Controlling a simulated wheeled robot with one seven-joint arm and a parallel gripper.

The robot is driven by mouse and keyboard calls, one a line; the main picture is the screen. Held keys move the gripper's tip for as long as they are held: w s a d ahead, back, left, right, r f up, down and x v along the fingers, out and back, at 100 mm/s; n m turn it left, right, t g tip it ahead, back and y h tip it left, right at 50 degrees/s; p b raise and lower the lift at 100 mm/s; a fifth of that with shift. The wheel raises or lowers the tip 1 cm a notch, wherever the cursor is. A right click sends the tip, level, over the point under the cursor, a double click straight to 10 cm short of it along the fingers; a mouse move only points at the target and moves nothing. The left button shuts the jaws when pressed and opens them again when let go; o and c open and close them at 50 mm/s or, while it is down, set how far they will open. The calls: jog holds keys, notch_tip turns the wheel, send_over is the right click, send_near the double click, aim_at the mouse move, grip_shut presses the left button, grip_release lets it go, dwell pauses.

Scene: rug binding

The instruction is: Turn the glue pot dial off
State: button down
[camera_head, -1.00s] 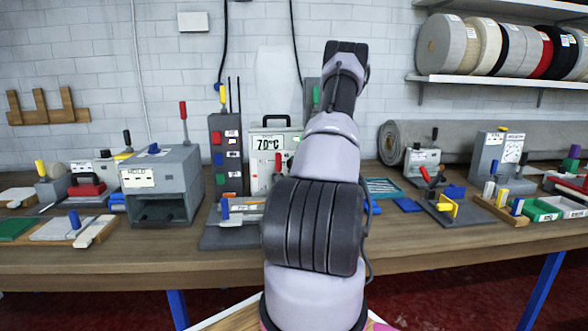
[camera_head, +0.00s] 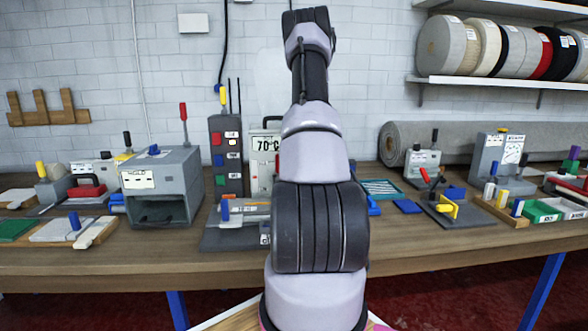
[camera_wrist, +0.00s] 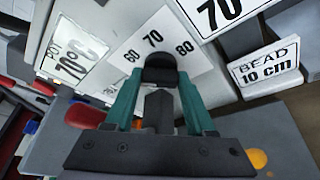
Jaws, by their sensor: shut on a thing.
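The glue pot (camera_head: 262,178) is a pale box with a "70°C" plate, standing against the wall behind my arm, which hides its right part. In the wrist view its white dial plate (camera_wrist: 128,58) carries the numbers 60, 70 and 80. A dark dial knob (camera_wrist: 159,66) stands in front of this scale, below the 70. My gripper (camera_wrist: 158,88) has its teal fingers on both sides of the knob and is shut on it. In the head view my gripper is hidden behind my arm. The knob's pointer setting cannot be made out.
A "BEAD 10 cm" plate (camera_wrist: 267,66) is right of the dial, and a red part (camera_wrist: 85,115) lies left of my fingers. A grey tower with coloured buttons (camera_head: 226,155) stands close left of the pot. A grey box machine (camera_head: 160,185) is farther left.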

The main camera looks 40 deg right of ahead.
jog(key=shift+w+a+n+g+h, duration=0.1)
jog(key=shift+n+g+h, duration=0.7)
jog(key=shift+n, duration=0.8)
jog(key=shift+a+n+g+h, duration=0.1)
jog(key=shift+n+g+h, duration=0.65)
jog(key=shift+n, duration=0.85)
jog(key=shift+c, duration=1.2)
grip_release()
jog(key=shift+r, duration=0.1)
